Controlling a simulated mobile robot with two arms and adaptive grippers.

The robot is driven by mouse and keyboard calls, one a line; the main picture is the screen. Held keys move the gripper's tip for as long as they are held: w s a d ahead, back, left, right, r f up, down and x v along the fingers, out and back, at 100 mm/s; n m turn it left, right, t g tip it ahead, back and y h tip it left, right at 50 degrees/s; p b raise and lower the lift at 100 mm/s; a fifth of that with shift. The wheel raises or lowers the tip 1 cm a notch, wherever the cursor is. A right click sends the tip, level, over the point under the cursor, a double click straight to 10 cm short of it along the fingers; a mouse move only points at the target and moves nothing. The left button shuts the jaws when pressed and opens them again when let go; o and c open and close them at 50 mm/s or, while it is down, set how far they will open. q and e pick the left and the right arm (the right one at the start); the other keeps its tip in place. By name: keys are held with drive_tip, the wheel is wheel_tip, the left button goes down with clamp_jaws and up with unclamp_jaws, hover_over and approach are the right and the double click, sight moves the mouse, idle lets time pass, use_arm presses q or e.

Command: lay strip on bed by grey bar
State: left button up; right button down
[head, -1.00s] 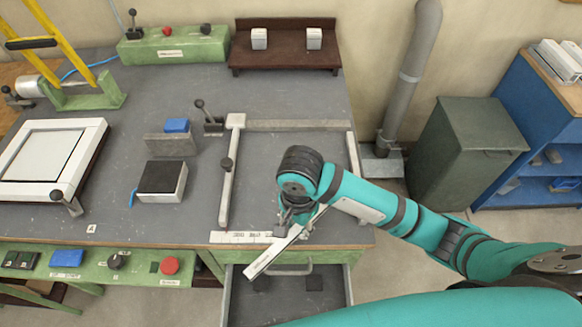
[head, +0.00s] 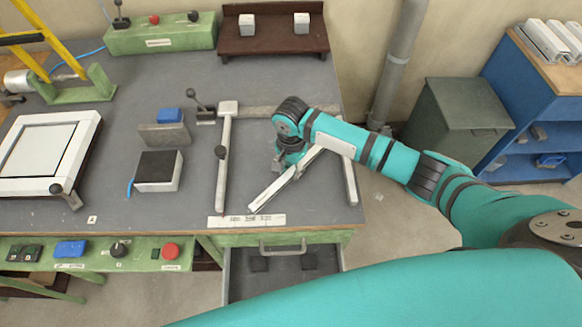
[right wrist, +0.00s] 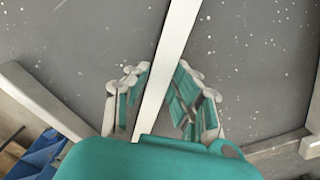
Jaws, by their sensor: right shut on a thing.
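My right gripper (head: 290,168) is shut on a long white strip (head: 266,196) and holds it slantwise over the grey bed (head: 250,160). In the right wrist view the strip (right wrist: 172,60) runs between the fingers of the gripper (right wrist: 158,82). The grey bar (head: 258,111) lies along the back of the bed, beyond the gripper; my arm hides part of it. The strip's near end points to the front left, and it is apart from the bar. I cannot tell whether the strip touches the bed. My left gripper is not in view.
A pale side bar (head: 225,160) with a dark knob bounds the bed at left, another (head: 350,185) at right. A printed scale (head: 247,220) lies at the front edge, above an open drawer (head: 283,280). A black-topped block (head: 158,170) stands further left.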

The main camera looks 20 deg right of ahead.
sight(291, 172)
drive_tip(key=shift+s+f, duration=0.1)
drive_tip(key=shift+f, duration=0.05)
drive_tip(key=c, duration=1.1)
unclamp_jaws()
drive_tip(key=shift+c, duration=0.2)
wheel_tip(291, 172, up, 12)
drive_tip(key=b, duration=0.1)
